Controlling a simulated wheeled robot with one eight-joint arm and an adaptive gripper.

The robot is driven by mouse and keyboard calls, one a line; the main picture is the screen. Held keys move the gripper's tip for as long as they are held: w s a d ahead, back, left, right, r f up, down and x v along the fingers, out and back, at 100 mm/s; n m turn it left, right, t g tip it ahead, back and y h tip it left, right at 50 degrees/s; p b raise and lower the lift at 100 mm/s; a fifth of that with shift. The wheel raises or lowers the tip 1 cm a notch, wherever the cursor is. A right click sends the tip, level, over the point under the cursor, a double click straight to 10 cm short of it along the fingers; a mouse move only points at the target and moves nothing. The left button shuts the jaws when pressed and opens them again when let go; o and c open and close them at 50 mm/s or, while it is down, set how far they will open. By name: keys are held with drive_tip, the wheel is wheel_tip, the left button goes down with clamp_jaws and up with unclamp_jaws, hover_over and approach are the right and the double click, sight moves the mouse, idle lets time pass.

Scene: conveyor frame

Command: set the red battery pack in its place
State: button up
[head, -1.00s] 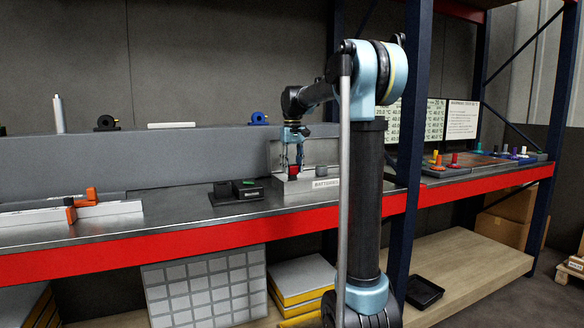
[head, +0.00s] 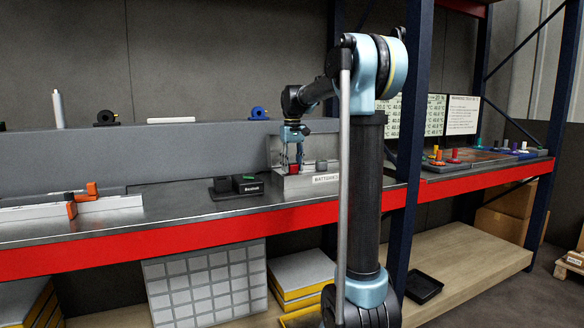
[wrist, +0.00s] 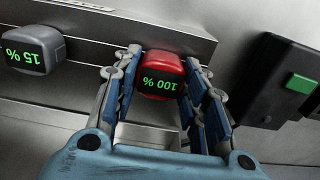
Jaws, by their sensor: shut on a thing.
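The red battery pack (wrist: 163,73) sits between the fingers of my gripper (wrist: 160,95); its green display reads 100 %. In the head view my gripper (head: 293,158) points down with the red pack (head: 293,168) at its fingertips, at the left part of the grey metal holder with a BATTERIES label (head: 298,184). I cannot tell whether the pack touches the holder. A grey pack (head: 321,164) stands to its right; in the wrist view this grey pack (wrist: 25,57) reads 15 %. A black device (head: 235,188) stands left of the holder; its green part (wrist: 300,84) shows in the wrist view.
The metal bench has a red front edge (head: 150,240). A light rail with orange clamps (head: 72,209) lies at the left. A blue upright (head: 409,150) stands right of my arm. Bench top between rail and black device is clear.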

drive_tip(key=o, duration=1.3)
drive_tip(key=shift+c, duration=0.2)
wheel_tip(320, 180, up, 12)
drive_tip(key=shift+f, duration=0.1)
drive_tip(key=s+d+f+m+t, duration=0.1)
drive_tip(key=s+d+f, duration=0.2)
drive_tip(key=s+f, duration=0.55)
drive_tip(key=s+d+f+m, duration=0.1)
drive_tip(key=s+d+f, duration=0.4)
drive_tip(key=s, duration=0.7)
drive_tip(key=s+d+f, duration=0.1)
drive_tip(key=s+f, duration=0.8)
drive_tip(key=f, duration=0.3)
drive_tip(key=s+f+m+t, duration=0.1)
drive_tip(key=s+f, duration=0.8)
drive_tip(key=f, duration=0.2)
drive_tip(key=shift+s+d+f+m, duration=0.2)
drive_tip(key=shift+d+f+m, duration=0.1)
drive_tip(key=shift+d+f, duration=0.1)
